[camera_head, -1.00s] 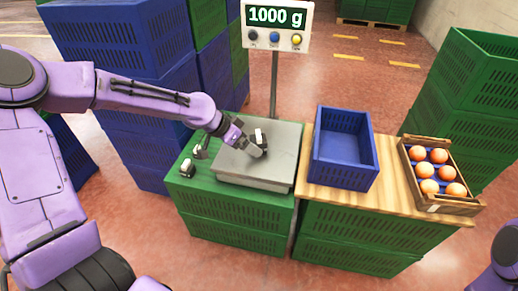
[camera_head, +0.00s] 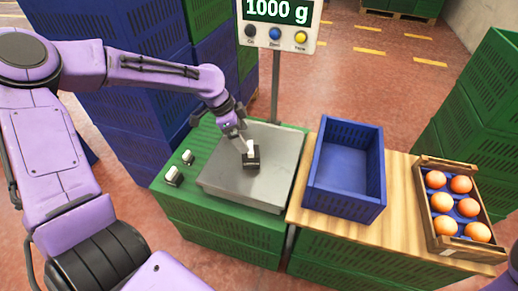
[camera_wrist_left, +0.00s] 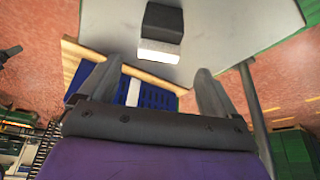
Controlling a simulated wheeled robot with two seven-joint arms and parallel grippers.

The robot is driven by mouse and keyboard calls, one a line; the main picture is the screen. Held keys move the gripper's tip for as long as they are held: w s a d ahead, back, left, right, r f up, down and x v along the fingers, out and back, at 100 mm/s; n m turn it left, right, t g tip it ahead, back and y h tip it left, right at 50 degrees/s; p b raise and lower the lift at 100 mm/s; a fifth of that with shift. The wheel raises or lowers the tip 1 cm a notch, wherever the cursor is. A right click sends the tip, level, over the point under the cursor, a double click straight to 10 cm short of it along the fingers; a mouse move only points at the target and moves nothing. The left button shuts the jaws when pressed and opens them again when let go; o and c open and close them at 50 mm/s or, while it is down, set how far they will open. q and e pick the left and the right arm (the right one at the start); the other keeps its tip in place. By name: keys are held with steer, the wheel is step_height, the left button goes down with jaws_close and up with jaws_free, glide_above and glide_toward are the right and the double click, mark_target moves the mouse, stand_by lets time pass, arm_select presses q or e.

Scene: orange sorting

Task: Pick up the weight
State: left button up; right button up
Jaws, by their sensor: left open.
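The weight (camera_head: 251,160), a dark block with a white part, sits on the grey scale plate (camera_head: 228,184). My left gripper (camera_head: 239,135) is just behind and above it in the head view, close to its white part; contact cannot be told there. In the left wrist view the weight (camera_wrist_left: 163,22) lies beyond the spread fingers of the left gripper (camera_wrist_left: 157,72), with nothing between them. The scale display (camera_head: 276,10) reads 1000 g. My right gripper is not in view.
Two smaller weights (camera_head: 173,176) (camera_head: 188,157) stand on the green crate left of the scale. An empty blue crate (camera_head: 345,165) stands right of the scale on a wooden board (camera_head: 402,195). A wooden box (camera_head: 447,243) of oranges is farther right. A display pole rises behind the scale.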

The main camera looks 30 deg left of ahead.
mark_target(253, 155)
arm_select(q)
steer(key=b+x, duration=0.1)
steer(key=x, duration=0.4)
steer(key=b+x, duration=0.1)
steer(key=x, duration=0.4)
steer(key=shift+s+a+f, duration=0.1)
steer(key=shift+s+a, duration=0.1)
steer(key=shift+a, duration=0.05)
